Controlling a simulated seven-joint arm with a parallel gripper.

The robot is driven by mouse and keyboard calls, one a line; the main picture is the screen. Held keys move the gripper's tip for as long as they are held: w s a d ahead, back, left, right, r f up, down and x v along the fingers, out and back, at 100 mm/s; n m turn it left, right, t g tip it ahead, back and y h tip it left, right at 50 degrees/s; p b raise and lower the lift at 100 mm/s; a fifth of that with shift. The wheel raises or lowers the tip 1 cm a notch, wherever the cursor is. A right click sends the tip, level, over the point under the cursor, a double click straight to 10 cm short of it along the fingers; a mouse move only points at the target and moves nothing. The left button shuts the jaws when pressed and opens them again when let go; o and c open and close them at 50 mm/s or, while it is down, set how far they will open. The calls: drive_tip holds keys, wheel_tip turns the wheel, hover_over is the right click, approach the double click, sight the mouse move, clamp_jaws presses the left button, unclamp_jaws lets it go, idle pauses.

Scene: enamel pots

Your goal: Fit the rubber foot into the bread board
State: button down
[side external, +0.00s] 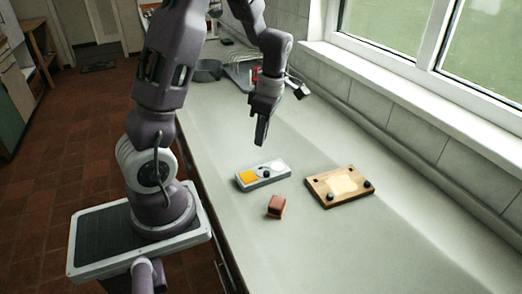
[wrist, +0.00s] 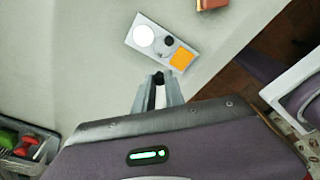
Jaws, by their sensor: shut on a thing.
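My gripper (side external: 261,140) is above the counter, behind the small grey tray. In the wrist view its fingers (wrist: 158,80) are shut on a small dark piece (wrist: 160,78), which looks like a black rubber foot; the fingers hide most of it. The wooden bread board (side external: 322,196) lies on the counter to the right of the tray, with a pale square in its middle. The board is not in the wrist view.
The grey tray (side external: 243,185) carries an orange square, a white disc and a black round piece (wrist: 168,41). A red-brown block (side external: 276,206) stands in front. A pot (side external: 208,70) and a rack are at the back. The window wall bounds the right; the front counter is clear.

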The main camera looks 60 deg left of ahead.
drive_tip(key=w+d+f+m, duration=0.1)
drive_tip(key=w+d+m, duration=0.3)
drive_tip(key=w, duration=0.3)
drive_tip(key=w+d+f+m+t, duration=0.1)
drive_tip(key=w+d+m, duration=0.3)
drive_tip(key=w, duration=0.4)
drive_tip(key=w+d+f+m, duration=0.2)
drive_tip(key=w+m, duration=0.3)
drive_tip(key=w, duration=0.3)
drive_tip(key=shift+w+d+t+y, duration=0.2)
drive_tip(key=shift+d+t+y, duration=0.15)
drive_tip(key=shift+d, duration=0.55)
drive_tip(key=shift+f, duration=1.7)
drive_tip(key=shift+f, duration=0.9)
drive_tip(key=c, duration=1.3)
unclamp_jaws()
